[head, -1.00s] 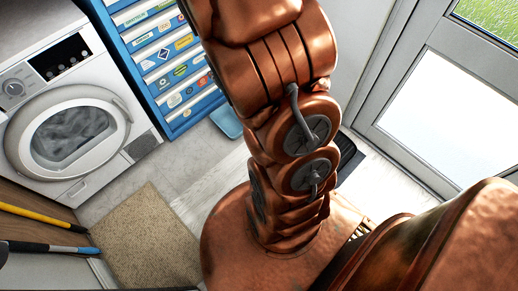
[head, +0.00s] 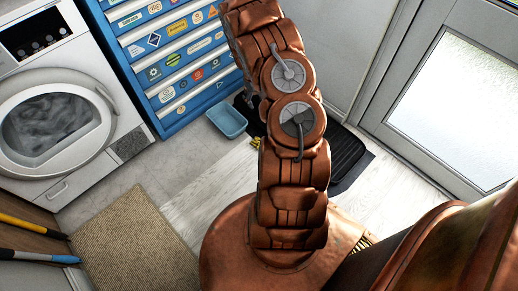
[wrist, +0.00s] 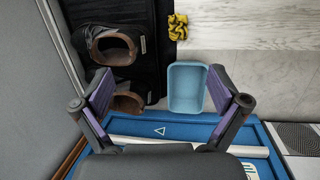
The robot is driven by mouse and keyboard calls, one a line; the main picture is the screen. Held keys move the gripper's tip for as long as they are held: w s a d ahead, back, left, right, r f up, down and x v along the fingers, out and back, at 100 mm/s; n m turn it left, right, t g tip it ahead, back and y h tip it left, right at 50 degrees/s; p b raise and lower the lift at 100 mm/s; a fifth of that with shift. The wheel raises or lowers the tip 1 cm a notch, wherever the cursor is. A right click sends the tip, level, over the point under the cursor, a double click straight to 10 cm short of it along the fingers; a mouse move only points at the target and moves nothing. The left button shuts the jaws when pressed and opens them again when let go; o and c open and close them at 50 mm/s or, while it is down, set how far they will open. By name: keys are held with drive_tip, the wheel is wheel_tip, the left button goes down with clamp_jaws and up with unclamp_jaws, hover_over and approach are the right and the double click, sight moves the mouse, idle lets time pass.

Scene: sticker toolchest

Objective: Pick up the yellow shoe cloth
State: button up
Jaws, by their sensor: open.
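The yellow shoe cloth (wrist: 178,27) is a small crumpled yellow piece with dark marks in the wrist view, near the top, at the edge of the black mat (wrist: 160,60). In the head view only a bit of the cloth (head: 257,142) shows beside my arm. My gripper (wrist: 163,88) is open and empty, its two fingers spread in the wrist view. The cloth lies beyond the fingertips, a little right of the middle between them. My arm hides most of the gripper in the head view.
A blue tub (wrist: 187,87) sits on the floor near the right finger. Dark shoes with brown lining (wrist: 114,46) stand on the mat. A blue tool chest (head: 165,50) and a washing machine (head: 55,120) stand at the left. Pale floor is clear right of the cloth in the wrist view.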

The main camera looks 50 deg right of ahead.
drive_tip(key=shift+n+t+y, duration=0.3)
drive_tip(key=shift+t+y, duration=0.6)
drive_tip(key=f+b, duration=0.2)
drive_tip(key=f, duration=0.7)
drive_tip(key=f+b, duration=0.3)
drive_tip(key=f, duration=0.6)
drive_tip(key=w+f+b, duration=0.1)
drive_tip(key=f+b, duration=0.1)
drive_tip(key=f, duration=0.7)
drive_tip(key=shift+d+f+b, duration=0.25)
drive_tip(key=shift+f+b, duration=2.25)
drive_tip(key=shift+f, duration=1.95)
drive_tip(key=shift+r, duration=0.1)
drive_tip(key=c, duration=0.9)
drive_tip(key=shift+o, duration=0.2)
drive_tip(key=shift+r, duration=0.1)
